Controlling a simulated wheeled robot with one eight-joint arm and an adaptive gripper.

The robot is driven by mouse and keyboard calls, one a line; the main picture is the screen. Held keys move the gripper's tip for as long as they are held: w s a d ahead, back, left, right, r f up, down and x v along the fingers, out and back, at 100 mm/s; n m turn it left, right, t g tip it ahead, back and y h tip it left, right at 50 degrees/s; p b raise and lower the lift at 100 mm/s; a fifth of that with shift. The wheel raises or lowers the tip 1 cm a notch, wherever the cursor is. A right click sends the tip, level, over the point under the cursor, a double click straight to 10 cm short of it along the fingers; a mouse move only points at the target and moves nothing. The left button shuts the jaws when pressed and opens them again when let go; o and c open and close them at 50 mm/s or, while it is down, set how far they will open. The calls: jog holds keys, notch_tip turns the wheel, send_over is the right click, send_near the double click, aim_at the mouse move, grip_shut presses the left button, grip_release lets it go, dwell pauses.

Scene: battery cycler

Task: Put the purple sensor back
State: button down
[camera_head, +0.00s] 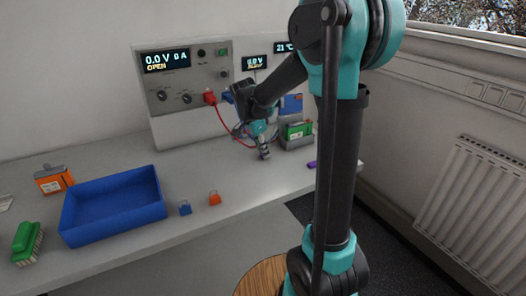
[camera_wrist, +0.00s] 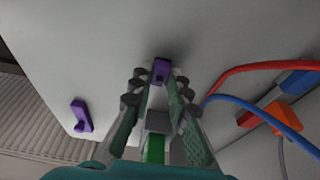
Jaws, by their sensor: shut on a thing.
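My gripper (camera_wrist: 160,78) is shut on a small purple block with a dark hole in it, the purple sensor (camera_wrist: 162,66), held at its fingertips. Its far end points away from the wrist over the pale bench top; I cannot tell whether it touches the bench. A second purple piece (camera_wrist: 82,116), with an upright part and a foot, stands apart to the left, near the bench edge. It also shows in the head view (camera_head: 311,164), right of my gripper (camera_head: 264,153). The held sensor is too small to make out in the head view.
The cycler panel (camera_head: 190,75) stands behind, with a red lead (camera_wrist: 250,68) and a blue lead (camera_wrist: 240,104) close to my gripper. A grey holder with a green battery (camera_head: 298,130) is beside it. A blue tray (camera_head: 105,228) lies left.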

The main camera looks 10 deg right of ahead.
jog(key=shift+f, duration=0.2)
jog(key=c, duration=1.5)
grip_release()
jog(key=shift+o, duration=0.2)
jog(key=shift+r, duration=0.1)
jog(key=v, duration=1.2)
jog(key=shift+a, duration=0.1)
